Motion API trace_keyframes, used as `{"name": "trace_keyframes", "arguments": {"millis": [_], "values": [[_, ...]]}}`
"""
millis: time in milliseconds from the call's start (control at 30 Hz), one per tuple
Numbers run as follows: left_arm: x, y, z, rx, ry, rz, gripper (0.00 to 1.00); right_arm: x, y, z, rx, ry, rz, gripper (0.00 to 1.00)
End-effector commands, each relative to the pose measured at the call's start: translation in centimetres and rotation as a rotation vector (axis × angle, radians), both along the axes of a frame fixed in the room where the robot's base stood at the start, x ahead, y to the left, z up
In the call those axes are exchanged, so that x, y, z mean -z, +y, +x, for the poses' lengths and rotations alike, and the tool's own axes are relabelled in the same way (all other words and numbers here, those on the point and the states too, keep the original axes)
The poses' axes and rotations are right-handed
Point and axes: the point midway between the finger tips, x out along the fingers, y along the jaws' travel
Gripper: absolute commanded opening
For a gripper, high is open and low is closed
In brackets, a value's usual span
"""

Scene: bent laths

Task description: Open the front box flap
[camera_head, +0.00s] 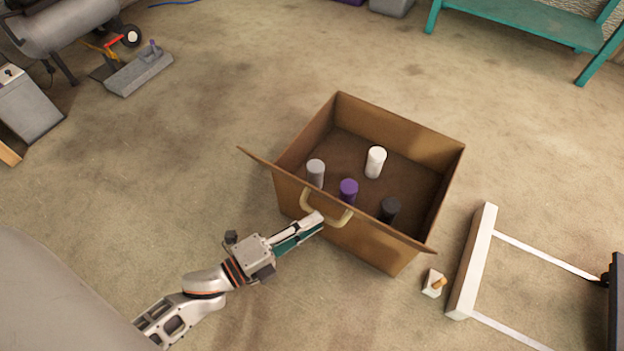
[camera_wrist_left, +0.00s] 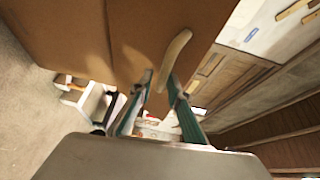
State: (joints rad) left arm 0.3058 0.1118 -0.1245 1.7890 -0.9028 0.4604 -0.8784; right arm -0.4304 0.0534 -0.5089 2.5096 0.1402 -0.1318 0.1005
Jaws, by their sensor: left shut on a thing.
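A brown box (camera_head: 425,130) stands open-topped on the floor. Its front flap (camera_head: 375,222) shows nearly edge-on as a narrow slanting strip along the near side, its left end reaching past the box corner. A curved tan handle (camera_head: 306,203) is on the flap's near side. My left gripper (camera_head: 319,219) is at the handle, shut on it. In the left wrist view, the handle (camera_wrist_left: 176,55) runs into the space between the fingertips (camera_wrist_left: 160,80), with the brown panel (camera_wrist_left: 150,30) behind. My right gripper is not in view.
Grey (camera_head: 315,172), white (camera_head: 375,162), purple (camera_head: 348,191) and black (camera_head: 390,209) cylinders stand inside the box. A small white block (camera_head: 433,284) and a white frame (camera_head: 472,262) lie to the right. Floor left of the box is clear.

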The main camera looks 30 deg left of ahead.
Motion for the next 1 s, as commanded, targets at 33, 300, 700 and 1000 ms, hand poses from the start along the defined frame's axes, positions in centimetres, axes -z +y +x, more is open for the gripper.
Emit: {"name": "trace_keyframes", "arguments": {"millis": [33, 300, 700, 1000], "values": [[3.31, -0.25, -1.15, -0.005, 0.054, 0.028, 0.0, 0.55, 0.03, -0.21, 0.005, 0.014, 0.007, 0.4], [3.26, -0.24, -1.14, -0.003, 0.032, 0.027, 0.0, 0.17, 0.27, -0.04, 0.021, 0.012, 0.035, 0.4], [3.17, -0.2, -1.06, -0.002, 0.025, 0.027, 0.0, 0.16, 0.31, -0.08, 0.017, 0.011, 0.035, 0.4], [3.17, -0.18, -1.06, -0.002, 0.025, 0.027, 0.0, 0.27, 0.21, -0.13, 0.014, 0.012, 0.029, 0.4]]}}
